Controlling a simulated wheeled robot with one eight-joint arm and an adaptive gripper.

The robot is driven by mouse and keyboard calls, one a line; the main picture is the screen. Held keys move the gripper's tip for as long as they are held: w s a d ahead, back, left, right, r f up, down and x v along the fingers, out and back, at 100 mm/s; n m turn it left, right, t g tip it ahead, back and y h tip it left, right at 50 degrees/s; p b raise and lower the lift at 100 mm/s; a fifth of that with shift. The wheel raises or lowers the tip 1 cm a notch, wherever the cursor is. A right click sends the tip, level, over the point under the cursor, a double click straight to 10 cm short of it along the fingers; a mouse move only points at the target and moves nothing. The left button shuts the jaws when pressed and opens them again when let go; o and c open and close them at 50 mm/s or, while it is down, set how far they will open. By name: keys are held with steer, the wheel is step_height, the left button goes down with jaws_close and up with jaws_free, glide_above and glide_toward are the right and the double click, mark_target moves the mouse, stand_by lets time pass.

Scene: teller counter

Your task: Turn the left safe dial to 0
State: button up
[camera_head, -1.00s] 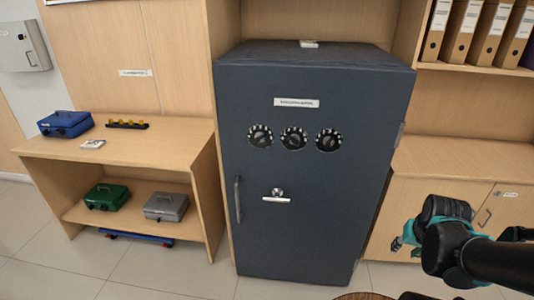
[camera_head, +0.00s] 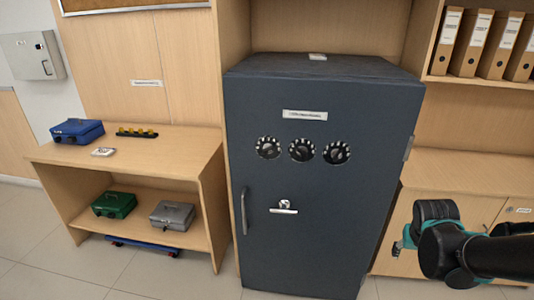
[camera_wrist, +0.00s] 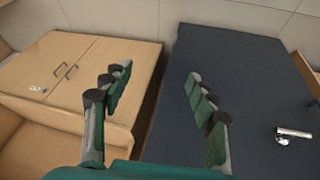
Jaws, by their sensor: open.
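A dark blue-grey safe (camera_head: 310,240) stands upright in the middle of the head view, its door shut. Three round black dials with white marks sit in a row on its upper door. The left safe dial (camera_head: 268,147) is nearest the left side; its numbers are too small to read. My gripper (camera_head: 400,245) is to the right of the safe and lower than the dials, apart from them. In the wrist view my gripper (camera_wrist: 162,95) has its two fingers spread with nothing between them. The safe door (camera_wrist: 225,75) also shows there, but no dials.
The safe has a silver lever (camera_head: 284,208) and a vertical handle (camera_head: 244,210). A wooden shelf (camera_head: 180,143) at left holds blue, green and grey cash boxes. A wooden cabinet (camera_head: 455,165) and binders (camera_head: 490,45) are at right. Floor is clear before the safe.

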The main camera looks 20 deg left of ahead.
steer(key=w+a+r+n+t+h, duration=0.2)
steer(key=w+a+r+t, duration=0.15)
steer(key=w+a, duration=0.55)
steer(key=n+t+y, duration=0.6)
steer(key=t+y, duration=0.2)
steer(key=t, duration=0.1)
glide_toward(267, 151)
steer(key=x, duration=0.9)
steer(key=shift+w+f, duration=0.1)
steer(key=shift+w, duration=0.15)
steer(key=shift+c, duration=0.2)
steer(key=c, duration=1.1)
